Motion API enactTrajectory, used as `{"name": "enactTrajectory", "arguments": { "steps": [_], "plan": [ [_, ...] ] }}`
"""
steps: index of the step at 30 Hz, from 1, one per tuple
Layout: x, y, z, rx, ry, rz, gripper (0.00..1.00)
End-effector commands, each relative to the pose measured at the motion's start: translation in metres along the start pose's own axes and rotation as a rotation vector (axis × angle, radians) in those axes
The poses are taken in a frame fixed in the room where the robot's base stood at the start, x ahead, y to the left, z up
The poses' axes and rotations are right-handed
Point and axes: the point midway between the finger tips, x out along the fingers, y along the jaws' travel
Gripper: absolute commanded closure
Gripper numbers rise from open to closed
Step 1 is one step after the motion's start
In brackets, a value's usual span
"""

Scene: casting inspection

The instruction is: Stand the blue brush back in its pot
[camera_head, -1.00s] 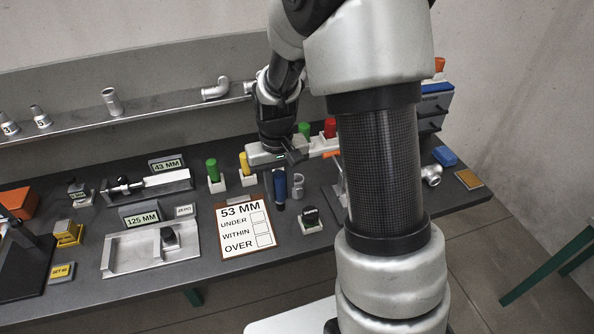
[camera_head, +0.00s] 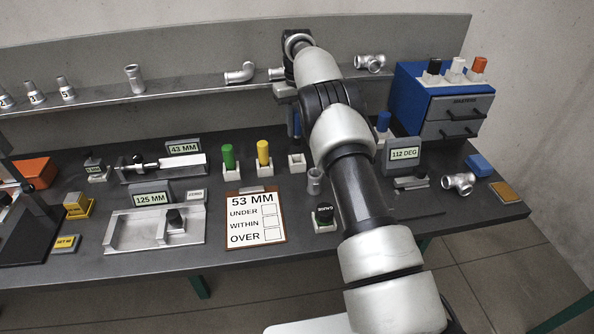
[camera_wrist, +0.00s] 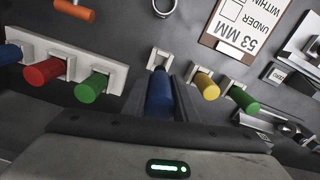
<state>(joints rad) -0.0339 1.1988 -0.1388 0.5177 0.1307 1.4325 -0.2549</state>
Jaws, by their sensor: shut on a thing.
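My gripper (camera_wrist: 159,90) is shut on the blue brush (camera_wrist: 158,100), with a finger on each side of it. In the head view the brush (camera_head: 296,122) hangs roughly upright under my gripper, which is partly hidden by my arm. A small white pot (camera_head: 297,162) stands empty on the bench, below the brush and apart from it in that view. In the wrist view the brush's far end lies just at the near edge of this pot (camera_wrist: 161,58); their gap in height is unclear there.
Green (camera_head: 228,157) and yellow (camera_head: 263,152) brushes stand in pots left of the empty pot. A metal ring fitting (camera_head: 314,181) stands close by on its right. A white rack (camera_wrist: 55,62) holds blue, red and green pieces. The 53 MM board (camera_head: 255,218) lies in front.

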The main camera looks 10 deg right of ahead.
Motion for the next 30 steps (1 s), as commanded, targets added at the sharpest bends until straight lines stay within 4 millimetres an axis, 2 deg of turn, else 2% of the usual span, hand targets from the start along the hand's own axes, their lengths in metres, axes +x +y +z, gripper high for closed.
{"name": "enactTrajectory", "arguments": {
  "steps": [12, 19, 26, 30],
  "plan": [
    [0.004, -0.001, -0.002, -0.005, 0.002, 0.001, 0.97],
    [0.039, -0.001, -0.001, -0.005, -0.001, 0.000, 0.97],
    [0.063, -0.001, -0.002, -0.005, 0.000, 0.001, 0.97],
    [0.087, -0.001, -0.001, -0.004, 0.000, 0.000, 0.97]
  ]
}}
